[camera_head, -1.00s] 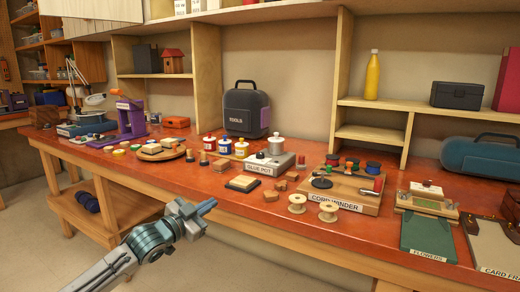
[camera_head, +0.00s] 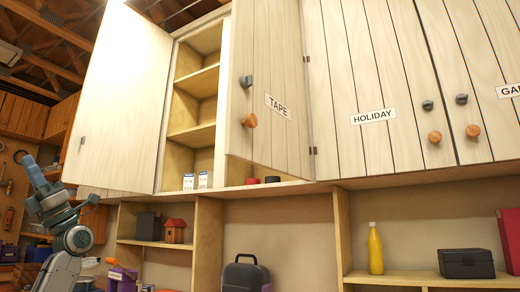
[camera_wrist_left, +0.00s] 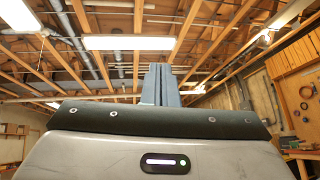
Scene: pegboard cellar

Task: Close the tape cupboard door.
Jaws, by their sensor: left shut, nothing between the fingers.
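The tape cupboard door (camera_head: 268,85) is a pale plank door with a TAPE label, a round wooden knob and a dark metal fitting. Its hinges are on its right edge, and it stands partly open, swung outward. A red roll and a black roll show on the cupboard floor below it; the rest of the inside is hidden. My left gripper (camera_head: 30,164) is raised at the far left, shut and empty, pointing up, well apart from the tape door. Its closed fingers also show in the left wrist view (camera_wrist_left: 160,84), against the ceiling. My right gripper is not in view.
Another pale door (camera_head: 120,90) stands wide open between my left gripper and the tape door. Beside it is an open shelf compartment (camera_head: 193,105) with two small boxes. The HOLIDAY door (camera_head: 372,80) is shut. Shelves below hold a yellow bottle (camera_head: 375,248) and a black box (camera_head: 466,263).

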